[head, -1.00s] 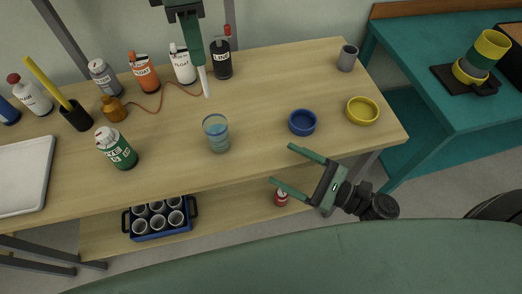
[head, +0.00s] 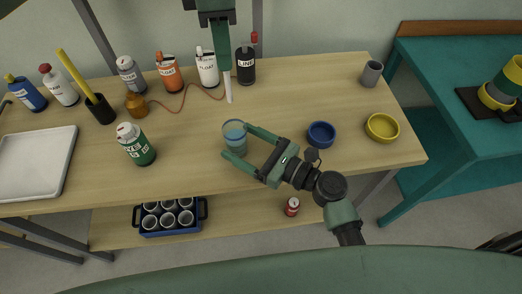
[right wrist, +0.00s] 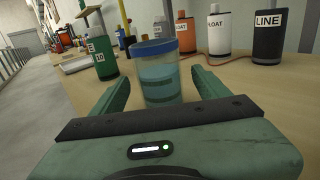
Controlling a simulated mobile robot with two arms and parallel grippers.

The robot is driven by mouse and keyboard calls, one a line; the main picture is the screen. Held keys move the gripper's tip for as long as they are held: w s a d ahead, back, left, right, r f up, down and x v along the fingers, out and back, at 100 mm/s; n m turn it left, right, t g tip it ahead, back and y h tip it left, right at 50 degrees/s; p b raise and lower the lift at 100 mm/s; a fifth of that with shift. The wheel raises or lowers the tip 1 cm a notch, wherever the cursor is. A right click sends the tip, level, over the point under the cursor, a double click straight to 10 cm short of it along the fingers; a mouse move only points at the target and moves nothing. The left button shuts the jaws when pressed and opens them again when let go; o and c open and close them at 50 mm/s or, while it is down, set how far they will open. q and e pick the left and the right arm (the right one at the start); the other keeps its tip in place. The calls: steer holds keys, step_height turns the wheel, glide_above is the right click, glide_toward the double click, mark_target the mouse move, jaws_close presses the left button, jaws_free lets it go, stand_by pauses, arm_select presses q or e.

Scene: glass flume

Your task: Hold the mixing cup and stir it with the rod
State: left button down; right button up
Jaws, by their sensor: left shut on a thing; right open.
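The mixing cup (head: 235,138), clear with a blue rim and blue liquid, stands upright on the wooden bench. In the right wrist view the cup (right wrist: 158,72) stands between the open fingers, with a gap visible on each side. My right gripper (head: 241,141) is open around the cup. My left gripper (head: 226,68) is shut on the white rod (head: 229,88), which points down above the bench behind the cup. The rod's upper part is hidden in the fingers.
A blue dish (head: 321,135) and a yellow dish (head: 382,127) sit to the right. A green bottle (head: 136,145) stands left of the cup. Several bottles, such as a black one (head: 245,66), line the back. A grey cup (head: 371,73) stands at the back right.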

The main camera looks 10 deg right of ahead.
steer(key=shift+x, duration=1.25)
steer(key=c, duration=1.6)
arm_select(q)
step_height(320, 180, down, 16)
steer(key=shift+r, duration=0.25)
